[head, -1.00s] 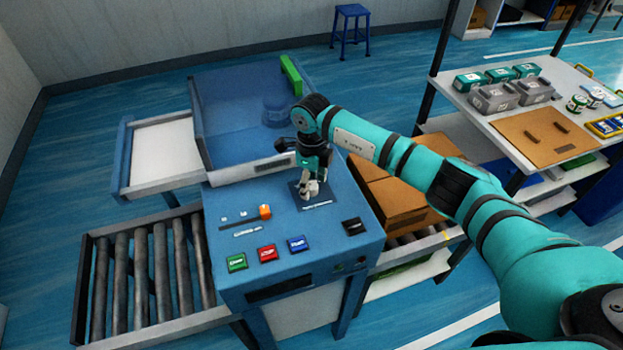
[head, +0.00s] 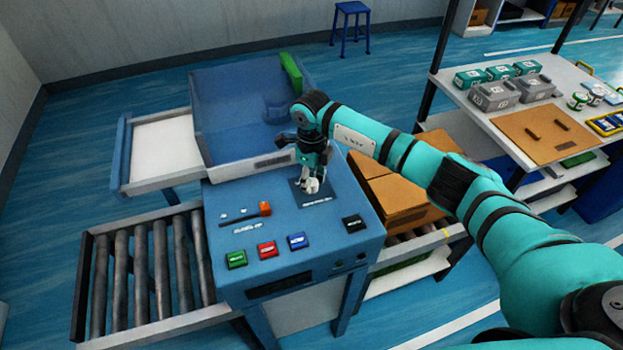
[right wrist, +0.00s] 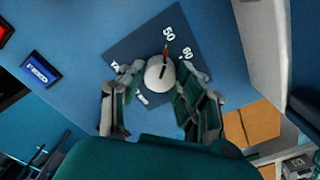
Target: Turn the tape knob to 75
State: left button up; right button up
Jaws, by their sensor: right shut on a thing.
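The white round tape knob (right wrist: 160,74) sits on a dark square dial plate (right wrist: 140,45) with white numbers around it. The marks 50 and 60 are readable; the others are partly hidden or too small to read. A dark pointer line with a reddish tip on the knob points close to the 50. My right gripper (right wrist: 158,84) is shut on the knob, one finger on each side. In the head view the right gripper (head: 311,184) comes down onto the dial plate (head: 318,201) on the blue machine's top. My left gripper is not in view.
Green (head: 236,260), red (head: 266,249) and blue (head: 298,241) buttons, an orange-ended slider (head: 264,208) and a black switch (head: 353,222) share the panel. A roller conveyor (head: 150,270) is at left. Cardboard boxes (head: 395,200) stand right of the machine.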

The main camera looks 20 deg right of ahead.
aim_at(312, 182)
jog(key=m+b, duration=0.1)
jog(key=m, duration=0.1)
jog(key=shift+f+m+b, duration=0.1)
jog(key=shift+m+b, duration=0.3)
jog(key=m+b, duration=0.2)
jog(key=m, duration=0.3)
jog(key=m+b, duration=0.2)
jog(key=m, duration=0.3)
jog(key=shift+m+b, duration=0.55)
jog(key=shift+m, duration=1.65)
jog(key=o, duration=1.1)
notch_tip(312, 182, up, 12)
jog(key=shift+r, duration=0.15)
